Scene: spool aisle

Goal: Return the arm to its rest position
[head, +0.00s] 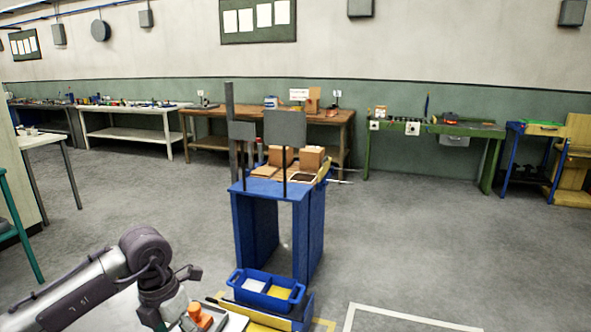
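My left arm (75,292) comes in from the lower left in the head view. It bends at a dark rounded joint (146,250) and points down towards the bottom edge. Its lower end is beside a light tray (236,323) that holds an orange object (201,316). I cannot make out the fingers of my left gripper, so I cannot tell whether it is open or shut, or whether it touches anything. My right arm and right gripper are not in view.
A blue bin (266,289) with white and yellow contents stands just right of the tray. Behind it is a blue stand (262,187) with boxes and grey panels. Workbenches (128,110) line the back wall.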

